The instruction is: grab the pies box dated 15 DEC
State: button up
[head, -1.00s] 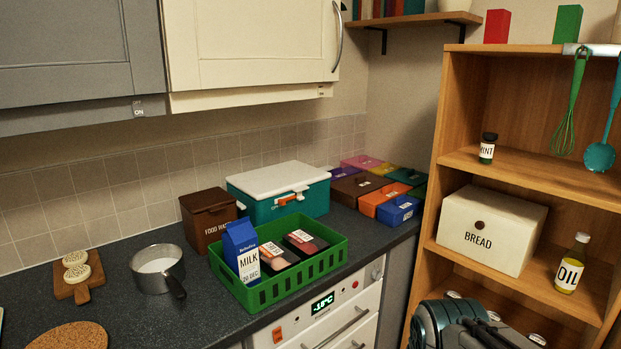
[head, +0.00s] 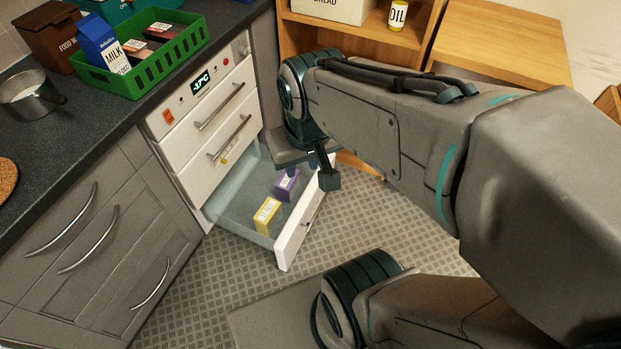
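The lowest freezer drawer (head: 240,217) is pulled open in the head view. In it stand a yellow box (head: 267,215) near the front and a purple box (head: 286,186) behind it. Each has a white label too small to read, so I cannot tell which is the pies box or its date. My gripper (head: 310,176) points down over the drawer's right part, close to the purple box. Its fingers look apart, with nothing seen between them. The arm hides part of the drawer's right end.
A green basket (head: 99,78) on the counter holds a milk carton (head: 101,45) and two dark packs. A pot (head: 31,96) stands left of it. The floor (head: 207,284) before the drawer is clear.

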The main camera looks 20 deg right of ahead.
aim_at(286, 188)
jog(key=u, duration=0.05)
jog(key=k, duration=0.55)
jog(key=z, duration=0.95)
jog(key=i, duration=1.15)
jog(key=u, duration=0.75)
